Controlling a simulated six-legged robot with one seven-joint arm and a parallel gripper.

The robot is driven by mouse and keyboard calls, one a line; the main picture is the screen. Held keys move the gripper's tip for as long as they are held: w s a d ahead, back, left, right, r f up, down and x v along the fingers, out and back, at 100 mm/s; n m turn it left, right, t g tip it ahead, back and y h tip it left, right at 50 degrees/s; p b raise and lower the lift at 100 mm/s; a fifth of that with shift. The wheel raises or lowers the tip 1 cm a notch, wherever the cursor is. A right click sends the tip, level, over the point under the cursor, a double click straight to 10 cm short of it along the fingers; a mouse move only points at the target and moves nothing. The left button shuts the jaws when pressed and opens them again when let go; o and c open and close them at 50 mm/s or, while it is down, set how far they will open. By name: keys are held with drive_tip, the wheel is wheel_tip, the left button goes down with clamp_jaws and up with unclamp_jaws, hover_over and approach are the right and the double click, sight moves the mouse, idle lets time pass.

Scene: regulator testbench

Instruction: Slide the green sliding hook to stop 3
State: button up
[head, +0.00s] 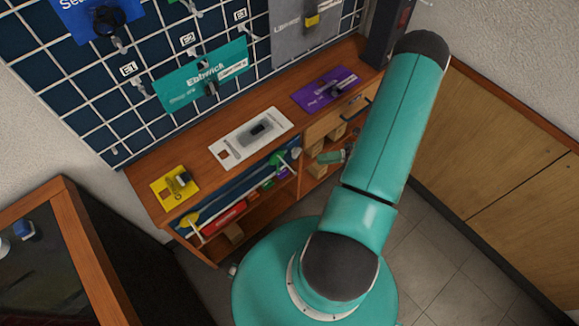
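I cannot make out the green sliding hook or its numbered stops with certainty. A small green piece (277,158) sits near the right end of a blue strip under the bench top. It is too small to tell whether it is the hook. On the wall grid (75,95), three small white labels (188,38) rise in a slanting row above a teal board (203,76); their text is hard to read.
The wooden bench (215,167) carries a yellow plate (163,192), a white plate with a dark knob (242,141) and a purple plate (322,93). Shelves below hold a red object (223,217) and blocks. A brown-framed cabinet (75,225) stands left; tiled floor (440,245) is clear at right.

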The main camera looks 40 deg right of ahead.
sight(292, 168)
wheel_tip(292, 168, down, 5)
drive_tip(key=s+m+t, duration=0.3)
drive_tip(key=m, duration=0.2)
drive_tip(key=shift+h, duration=0.4)
drive_tip(key=x, duration=1.3)
drive_tip(key=shift+w+d+r, duration=0.15)
drive_tip(key=shift+w+d, duration=0.1)
drive_tip(key=shift+w, duration=0.2)
clamp_jaws()
